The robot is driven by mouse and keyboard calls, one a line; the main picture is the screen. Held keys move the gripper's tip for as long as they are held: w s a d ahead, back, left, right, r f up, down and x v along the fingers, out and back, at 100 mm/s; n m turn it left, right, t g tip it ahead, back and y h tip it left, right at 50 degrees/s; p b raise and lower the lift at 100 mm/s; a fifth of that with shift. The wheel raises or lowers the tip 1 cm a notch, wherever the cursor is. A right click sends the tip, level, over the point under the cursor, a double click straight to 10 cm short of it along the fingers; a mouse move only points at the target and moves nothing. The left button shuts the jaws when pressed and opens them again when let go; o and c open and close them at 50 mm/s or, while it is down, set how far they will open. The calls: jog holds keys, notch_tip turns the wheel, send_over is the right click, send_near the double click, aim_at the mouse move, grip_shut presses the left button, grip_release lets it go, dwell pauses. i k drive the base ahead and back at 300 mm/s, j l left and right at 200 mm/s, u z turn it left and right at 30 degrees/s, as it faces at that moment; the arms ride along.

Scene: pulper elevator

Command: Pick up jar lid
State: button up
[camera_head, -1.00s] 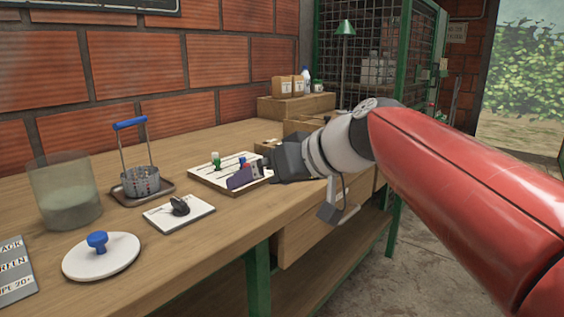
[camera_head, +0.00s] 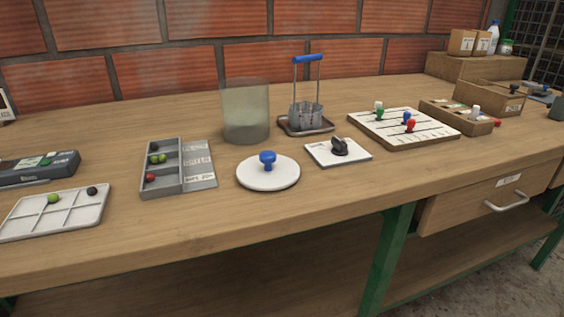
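The jar lid (camera_head: 285,179) is a round white disc with a blue knob on top. It lies flat near the front edge of the wooden workbench, in the middle of the view. The glass jar (camera_head: 246,118) stands just behind it, open at the top, with cloudy greenish contents. My gripper is not in view now.
A white card with a black knob (camera_head: 339,150) lies right of the lid, and a grey compartment tray (camera_head: 199,178) lies left of it. Behind are a perforated basket (camera_head: 307,114) with a blue handle and a slider board (camera_head: 437,137). The bench (camera_head: 330,200) is clear in front.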

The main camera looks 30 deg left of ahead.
aim_at(269, 171)
jog(key=u, duration=0.4)
jog(key=j+u, duration=0.1)
jog(key=u, duration=0.3)
jog(key=i+u, duration=0.1)
jog(key=u, duration=0.7)
jog(key=k, duration=0.1)
